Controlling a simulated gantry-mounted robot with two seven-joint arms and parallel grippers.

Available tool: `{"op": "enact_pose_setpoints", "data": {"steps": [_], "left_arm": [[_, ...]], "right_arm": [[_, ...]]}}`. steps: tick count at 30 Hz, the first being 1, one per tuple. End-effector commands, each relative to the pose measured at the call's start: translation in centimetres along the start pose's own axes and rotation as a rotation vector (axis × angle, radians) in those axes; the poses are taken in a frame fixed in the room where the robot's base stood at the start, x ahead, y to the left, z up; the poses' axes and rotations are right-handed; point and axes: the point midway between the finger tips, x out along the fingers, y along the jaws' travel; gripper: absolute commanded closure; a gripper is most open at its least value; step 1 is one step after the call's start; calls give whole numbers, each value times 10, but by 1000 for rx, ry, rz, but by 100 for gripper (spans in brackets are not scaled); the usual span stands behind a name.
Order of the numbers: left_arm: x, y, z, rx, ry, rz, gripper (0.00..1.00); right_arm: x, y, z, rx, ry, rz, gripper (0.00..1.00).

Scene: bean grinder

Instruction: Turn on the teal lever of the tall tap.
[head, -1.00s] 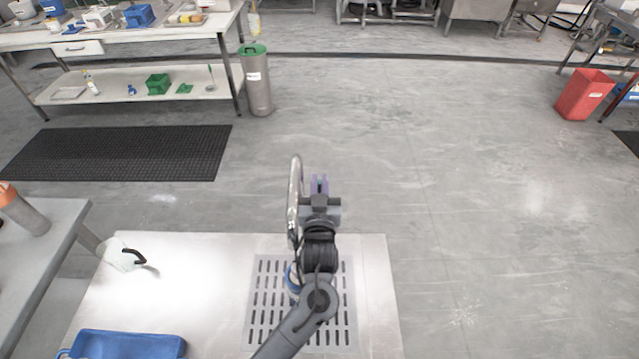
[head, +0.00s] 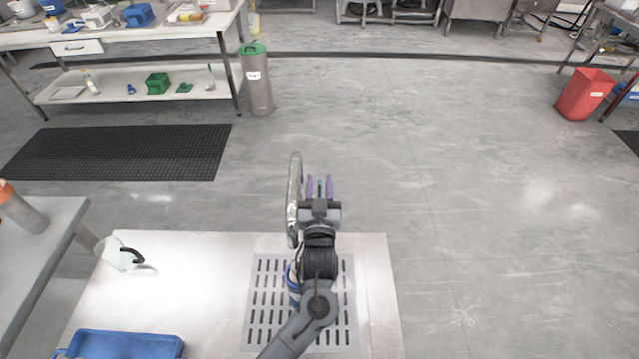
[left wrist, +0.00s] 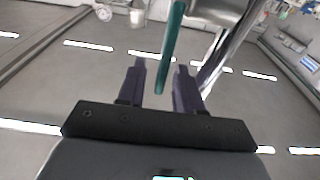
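The tall tap (head: 294,200) is a curved chrome pipe standing just left of my left gripper in the head view. Its teal lever (head: 320,187) shows as a thin strip between the gripper's two purple fingers. My left gripper (head: 320,180) is open. In the left wrist view, the teal lever (left wrist: 172,45) hangs down from a metal body (left wrist: 215,10) into the gap between the fingers, closer to the right finger. The fingers are spread apart and do not grip it. The tap's base is hidden behind my arm. My right gripper is not in view.
A steel counter (head: 200,285) with a slotted drain plate (head: 262,300) lies below my arm. A clear jug with a black handle (head: 118,255) stands at its left and a blue tray (head: 125,346) at its front left. A table (head: 60,240) stands farther left.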

Motion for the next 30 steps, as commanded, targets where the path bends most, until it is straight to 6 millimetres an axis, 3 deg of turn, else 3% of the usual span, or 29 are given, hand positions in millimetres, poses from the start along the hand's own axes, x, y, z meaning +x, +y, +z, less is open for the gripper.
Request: {"op": "enact_pose_setpoints", "data": {"steps": [18,30], "left_arm": [[-90,0,0,-1,-2,0,65],[-106,0,0,0,0,0,65]], "right_arm": [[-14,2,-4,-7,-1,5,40],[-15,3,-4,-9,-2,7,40]]}}
